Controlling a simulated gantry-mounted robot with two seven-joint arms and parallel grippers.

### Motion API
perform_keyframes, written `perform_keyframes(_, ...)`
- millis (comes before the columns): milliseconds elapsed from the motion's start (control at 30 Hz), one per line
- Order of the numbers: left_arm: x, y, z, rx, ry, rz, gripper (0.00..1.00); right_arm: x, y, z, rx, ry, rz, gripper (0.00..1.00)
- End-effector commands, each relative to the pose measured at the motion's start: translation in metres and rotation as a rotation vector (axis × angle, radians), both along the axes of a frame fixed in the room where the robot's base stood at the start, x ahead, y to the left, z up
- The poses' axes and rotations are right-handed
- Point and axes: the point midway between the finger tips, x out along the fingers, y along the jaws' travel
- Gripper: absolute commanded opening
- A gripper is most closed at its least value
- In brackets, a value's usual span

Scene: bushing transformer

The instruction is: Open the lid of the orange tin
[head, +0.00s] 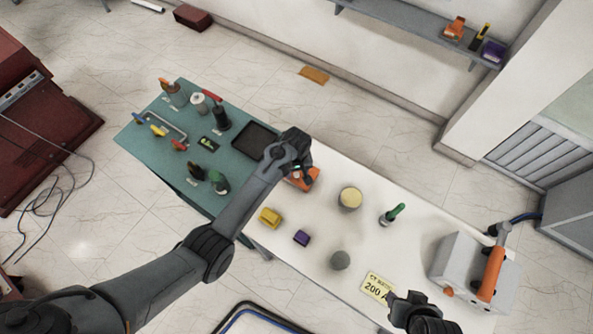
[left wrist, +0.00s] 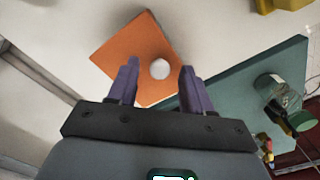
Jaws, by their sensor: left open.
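The orange tin (head: 310,180) stands on the white table near its border with the green mat, partly hidden by my left gripper in the head view. In the left wrist view the square orange lid (left wrist: 130,48) lies ahead of the fingers, with a round pale knob (left wrist: 160,69) on it. My left gripper (left wrist: 159,80) is open, its two purple fingers on either side of the knob in the picture. Whether they touch it I cannot tell. In the head view my left gripper (head: 303,172) is over the tin. My right gripper (head: 412,300) is at the bottom right, its jaws unclear.
On the white table (head: 300,265) are a yellow block (head: 270,217), a purple block (head: 302,238), a cream-topped round container (head: 350,197), a grey round object (head: 340,260) and a green-handled tool (head: 394,213). A grey box with an orange handle (head: 491,273) stands right. The green surface (head: 150,115) holds several tools and a black tray (head: 255,141).

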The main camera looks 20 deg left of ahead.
Motion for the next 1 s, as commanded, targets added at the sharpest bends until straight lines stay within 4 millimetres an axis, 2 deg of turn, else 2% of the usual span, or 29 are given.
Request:
perform_keyframes(300, 0.0002, 0.0001, -0.0021, 0.001, -0.001, 0.000, 0.50, 0.0001, -0.0009, 0.0000, -0.004, -0.001, 0.002, 0.43)
perform_keyframes(367, 0.0002, 0.0001, -0.0020, 0.001, -0.001, 0.000, 0.42, 0.0001, -0.0009, 0.0000, -0.004, -0.001, 0.002, 0.43)
perform_keyframes(633, 0.0000, 0.0001, -0.0020, 0.001, -0.001, 0.000, 0.01, 0.0001, -0.0009, 0.0000, -0.004, -0.001, 0.002, 0.43)
perform_keyframes(1000, 0.0011, 0.0027, -0.0013, 0.001, -0.001, 0.005, 0.00, 0.0004, -0.0008, 0.0000, -0.002, 0.000, 0.001, 0.43)
